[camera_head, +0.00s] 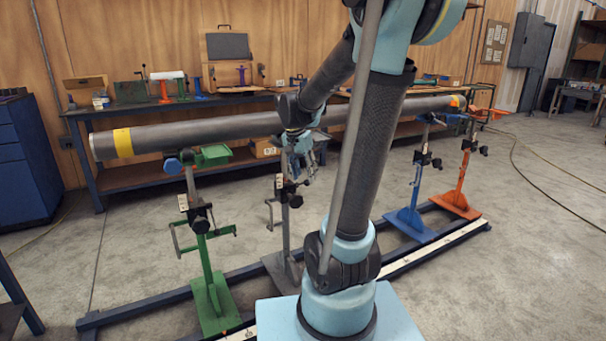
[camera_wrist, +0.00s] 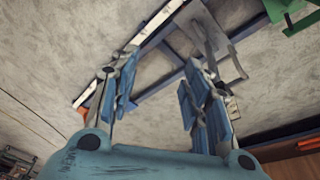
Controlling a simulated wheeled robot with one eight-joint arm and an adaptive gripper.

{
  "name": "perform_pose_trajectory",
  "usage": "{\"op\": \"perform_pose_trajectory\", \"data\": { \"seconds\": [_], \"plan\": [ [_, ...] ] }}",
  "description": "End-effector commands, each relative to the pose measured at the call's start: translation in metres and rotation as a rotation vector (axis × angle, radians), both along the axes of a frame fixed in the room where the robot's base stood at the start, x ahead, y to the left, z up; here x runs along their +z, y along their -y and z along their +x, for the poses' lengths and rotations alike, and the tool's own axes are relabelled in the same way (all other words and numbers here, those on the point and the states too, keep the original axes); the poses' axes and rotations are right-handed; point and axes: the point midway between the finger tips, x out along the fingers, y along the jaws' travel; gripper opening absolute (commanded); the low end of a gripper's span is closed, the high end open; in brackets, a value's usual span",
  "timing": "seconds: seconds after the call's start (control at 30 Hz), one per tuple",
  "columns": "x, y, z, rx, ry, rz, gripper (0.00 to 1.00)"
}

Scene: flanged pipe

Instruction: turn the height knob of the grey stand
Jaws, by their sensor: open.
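The grey stand (camera_head: 278,262) stands under the long pipe (camera_head: 220,131), between the green and blue stands. Its black knob (camera_head: 295,201) sits on the upright, with a crank handle to its left. My gripper (camera_head: 311,176) is just above and right of the knob, close below the pipe, with no visible contact. In the wrist view my gripper's two fingers (camera_wrist: 160,100) are spread apart with nothing between them. The grey stand's base (camera_wrist: 222,60) shows beyond the right finger; the knob cannot be made out there.
The green stand (camera_head: 208,285) is at left; blue (camera_head: 408,222) and orange (camera_head: 458,198) stands are at right. Floor rails (camera_head: 140,312) run beneath the stands. A workbench (camera_head: 110,184) with tools stands behind.

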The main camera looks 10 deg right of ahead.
Motion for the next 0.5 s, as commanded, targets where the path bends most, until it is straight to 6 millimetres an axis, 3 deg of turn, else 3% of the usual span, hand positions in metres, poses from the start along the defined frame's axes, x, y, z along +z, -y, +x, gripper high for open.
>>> {"op": "perform_pose_trajectory", "data": {
  "seconds": [0.27, 0.5],
  "plan": [
    [0.000, -0.001, 0.003, -0.006, 0.001, -0.001, 0.43],
    [-0.004, -0.009, 0.042, -0.102, 0.020, -0.018, 0.43]
  ]
}}
